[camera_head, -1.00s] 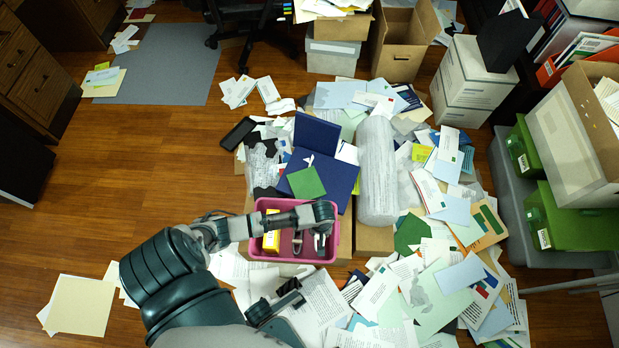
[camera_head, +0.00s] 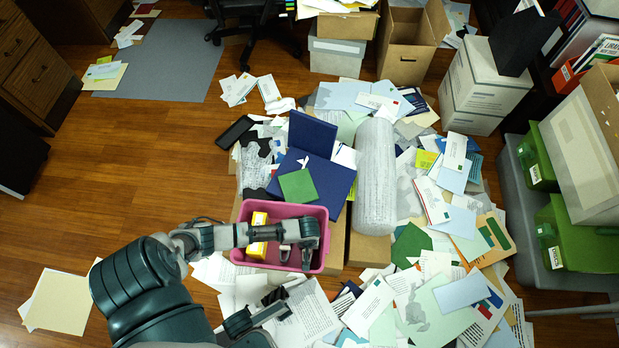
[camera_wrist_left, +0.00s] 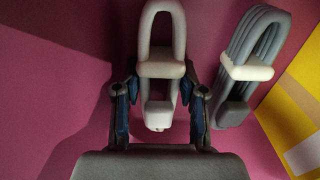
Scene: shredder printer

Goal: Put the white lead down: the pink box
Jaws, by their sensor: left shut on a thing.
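The pink box (camera_head: 236,250) is an open tub below the paper heap in the head view; its pink floor (camera_wrist_left: 60,60) fills the left wrist view. My left gripper (camera_head: 308,250) reaches down into its right part. It is shut on the white lead (camera_wrist_left: 161,68), a looped bundle with a white band, as the left wrist view shows, with a finger on each side (camera_wrist_left: 161,103). Whether the lead touches the floor, I cannot tell.
In the box, a grey lead (camera_wrist_left: 262,40) with a white band lies right of the white lead. A yellow pack (camera_head: 258,236) lies at the box's left. A blue folder (camera_head: 325,180) and scattered papers surround the box. Wooden floor at left is mostly clear.

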